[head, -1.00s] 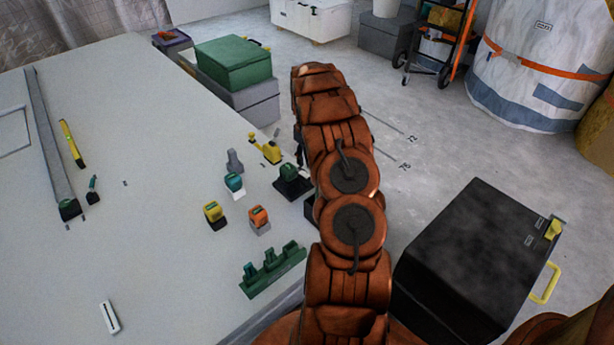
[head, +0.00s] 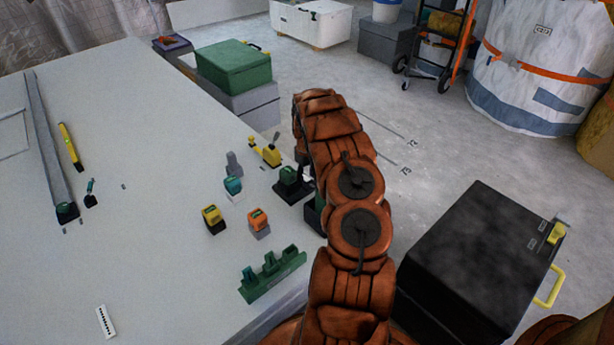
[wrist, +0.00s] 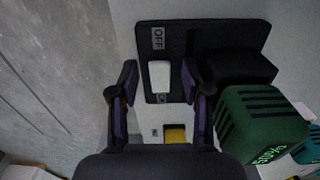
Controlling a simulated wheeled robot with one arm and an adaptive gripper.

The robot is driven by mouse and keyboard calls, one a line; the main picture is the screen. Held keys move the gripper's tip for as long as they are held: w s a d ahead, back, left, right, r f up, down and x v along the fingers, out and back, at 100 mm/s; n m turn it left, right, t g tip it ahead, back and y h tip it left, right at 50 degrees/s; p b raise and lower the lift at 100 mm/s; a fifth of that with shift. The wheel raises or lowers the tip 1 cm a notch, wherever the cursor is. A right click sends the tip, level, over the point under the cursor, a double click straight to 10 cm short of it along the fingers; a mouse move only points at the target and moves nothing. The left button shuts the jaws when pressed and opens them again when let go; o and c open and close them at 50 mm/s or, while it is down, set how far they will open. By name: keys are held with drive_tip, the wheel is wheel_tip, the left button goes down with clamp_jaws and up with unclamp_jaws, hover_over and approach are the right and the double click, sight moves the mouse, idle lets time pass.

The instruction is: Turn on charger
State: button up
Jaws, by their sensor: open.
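The charger (head: 295,192) is a black unit near the table's right edge, with a green battery (head: 289,175) on it. In the wrist view the charger's black plate (wrist: 225,36) carries a white rocker switch (wrist: 159,76). An "OFF" label is above the switch and a smaller, unclear label is below it. The green battery (wrist: 262,122) stands to the right of the switch. My gripper (wrist: 159,70) is open, with one finger on each side of the switch in the picture. I cannot tell whether it touches. In the head view my arm hides most of the gripper.
Several small batteries and tools, including an orange-topped one (head: 258,219), stand left of the charger. A green rack (head: 272,276) is at the table's front edge. A black box (head: 480,265) stands right of my arm.

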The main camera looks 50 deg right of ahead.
drive_tip(key=shift+c, duration=0.3)
clamp_jaws()
